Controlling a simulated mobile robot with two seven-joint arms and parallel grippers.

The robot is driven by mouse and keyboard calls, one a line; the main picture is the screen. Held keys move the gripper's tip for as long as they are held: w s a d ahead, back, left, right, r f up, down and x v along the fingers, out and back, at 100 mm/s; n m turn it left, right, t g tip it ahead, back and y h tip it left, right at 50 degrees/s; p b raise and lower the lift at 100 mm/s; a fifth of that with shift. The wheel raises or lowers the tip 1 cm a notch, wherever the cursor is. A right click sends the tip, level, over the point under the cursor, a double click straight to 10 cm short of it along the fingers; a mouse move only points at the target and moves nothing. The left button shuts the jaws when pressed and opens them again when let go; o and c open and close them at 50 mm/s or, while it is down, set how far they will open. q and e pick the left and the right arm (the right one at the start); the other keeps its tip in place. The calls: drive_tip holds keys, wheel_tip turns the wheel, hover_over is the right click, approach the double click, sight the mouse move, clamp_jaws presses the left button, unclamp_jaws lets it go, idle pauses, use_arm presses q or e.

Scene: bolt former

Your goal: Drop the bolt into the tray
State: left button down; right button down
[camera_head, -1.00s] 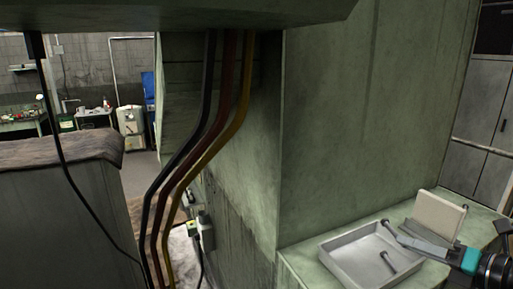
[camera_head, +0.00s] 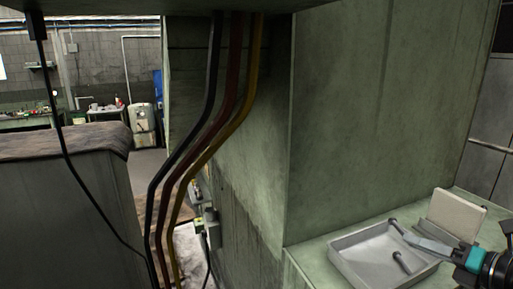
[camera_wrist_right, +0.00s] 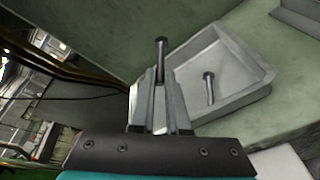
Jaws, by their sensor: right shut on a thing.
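A grey metal tray (camera_head: 345,263) sits on the green ledge at the lower right. One bolt (camera_head: 402,263) lies inside it; it also shows in the right wrist view (camera_wrist_right: 209,88). My right gripper (camera_head: 408,234) is shut on a second bolt (camera_head: 396,225), by the tray's back right rim. In the right wrist view this held bolt (camera_wrist_right: 161,50) sticks out past the fingertips (camera_wrist_right: 160,88), head outward, beside the tray wall (camera_wrist_right: 188,50). Its exact height above the rim is hard to tell. My left gripper is not in view.
A beige block (camera_head: 458,212) stands on the ledge (camera_head: 320,250) just behind my right gripper. A tall green machine wall (camera_head: 370,110) rises behind the tray. Black, red and yellow cables (camera_head: 215,110) hang in the middle left.

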drive_tip(key=shift+f, duration=0.3)
drive_tip(key=c, duration=0.8)
unclamp_jaws()
drive_tip(key=shift+s, duration=0.1)
drive_tip(key=b+v, duration=0.2)
drive_tip(key=v, duration=1.3)
drive_tip(key=shift+s+d, duration=0.1)
